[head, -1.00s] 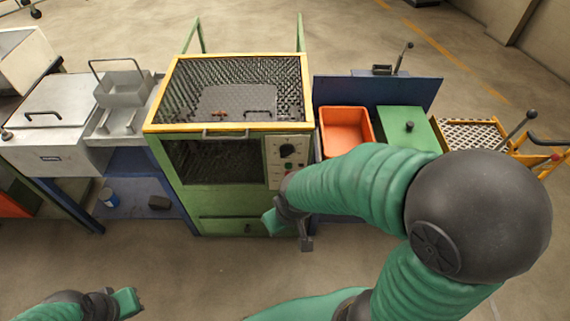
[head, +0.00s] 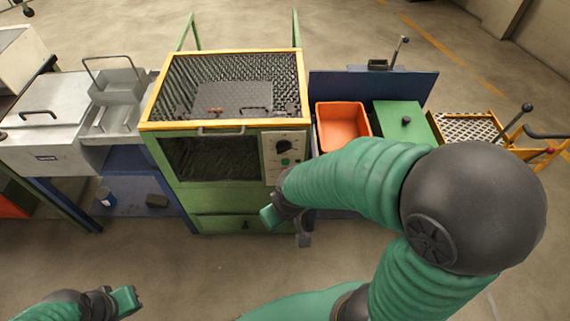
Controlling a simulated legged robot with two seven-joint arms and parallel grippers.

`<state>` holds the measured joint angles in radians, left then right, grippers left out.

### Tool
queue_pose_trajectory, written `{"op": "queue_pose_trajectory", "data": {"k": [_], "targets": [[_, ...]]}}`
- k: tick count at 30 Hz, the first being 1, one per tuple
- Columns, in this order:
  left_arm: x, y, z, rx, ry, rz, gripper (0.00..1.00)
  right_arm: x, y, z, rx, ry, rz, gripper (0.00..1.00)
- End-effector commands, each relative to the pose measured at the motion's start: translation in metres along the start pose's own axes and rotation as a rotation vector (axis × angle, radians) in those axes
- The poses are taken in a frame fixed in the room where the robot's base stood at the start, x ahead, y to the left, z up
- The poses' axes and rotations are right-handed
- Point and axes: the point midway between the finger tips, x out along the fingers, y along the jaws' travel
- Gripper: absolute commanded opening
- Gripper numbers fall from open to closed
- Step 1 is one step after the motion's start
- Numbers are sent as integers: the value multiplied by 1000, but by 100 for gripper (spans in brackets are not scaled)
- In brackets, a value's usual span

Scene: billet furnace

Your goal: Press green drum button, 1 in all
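The green furnace cabinet (head: 229,198) with a yellow-rimmed mesh top stands in the middle. Its pale control panel (head: 271,160) carries a black knob (head: 283,146) and a small green button (head: 285,161) below it. My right arm hides the panel's lower right part. My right gripper (head: 285,228) hangs in front of the cabinet's lower right, below the panel and apart from the button. Its fingers are spread and nothing shows between them. My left gripper (head: 125,302) is at the bottom left, far from the panel; its opening cannot be made out.
An orange bin (head: 342,124) and a green lidded box (head: 404,123) stand right of the cabinet before a blue panel (head: 330,87). A yellow-framed mesh stand (head: 466,128) is farther right. A metal-topped unit (head: 42,115) is on the left. The floor in front is clear.

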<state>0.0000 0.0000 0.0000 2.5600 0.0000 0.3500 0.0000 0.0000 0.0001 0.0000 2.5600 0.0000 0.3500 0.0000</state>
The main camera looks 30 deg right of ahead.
Motion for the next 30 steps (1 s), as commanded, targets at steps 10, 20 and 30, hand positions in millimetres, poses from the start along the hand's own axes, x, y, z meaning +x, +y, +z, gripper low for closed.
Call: {"op": "queue_pose_trajectory", "data": {"k": [10,20,30], "targets": [[0,0,0,0,0,0,0,0,0,0,0,0,0,0],[0,0,0,0,0,0,0,0,0,0,0,0,0,0],[0,0,0,0,0,0,0,0,0,0,0,0,0,0]]}}
